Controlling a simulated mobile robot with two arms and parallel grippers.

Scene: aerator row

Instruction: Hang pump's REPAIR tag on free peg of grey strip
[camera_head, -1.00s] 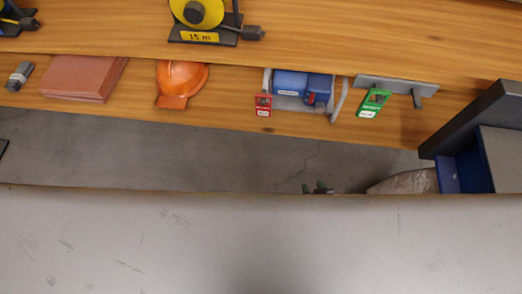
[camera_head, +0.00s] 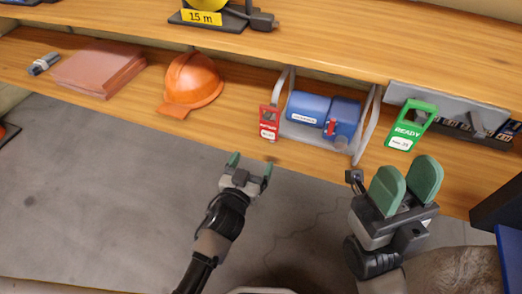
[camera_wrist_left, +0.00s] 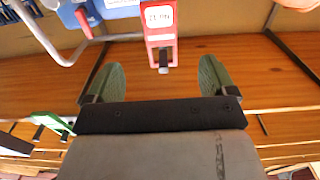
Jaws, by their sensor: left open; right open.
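The red REPAIR tag (camera_head: 269,122) hangs at the left side of the frame of the blue pump (camera_head: 327,117) on the lower shelf. My left gripper (camera_head: 250,166) is open and empty, in front of and below the tag. In the left wrist view the tag (camera_wrist_left: 160,22) shows beyond the gap between the two green fingers (camera_wrist_left: 159,80). The grey strip (camera_head: 440,101) is at the right; a green READY tag (camera_head: 408,128) hangs at its left part. Its free peg (camera_head: 477,121) sticks out further right. My right gripper (camera_head: 407,179) is open and empty below the strip.
An orange hard hat (camera_head: 192,82) and reddish-brown flat sheets (camera_head: 98,70) lie on the lower shelf left of the pump. The upper shelf (camera_head: 330,45) overhangs behind. Small dark boxes (camera_head: 508,130) stand near the strip's right end. Grey floor is open below the shelf.

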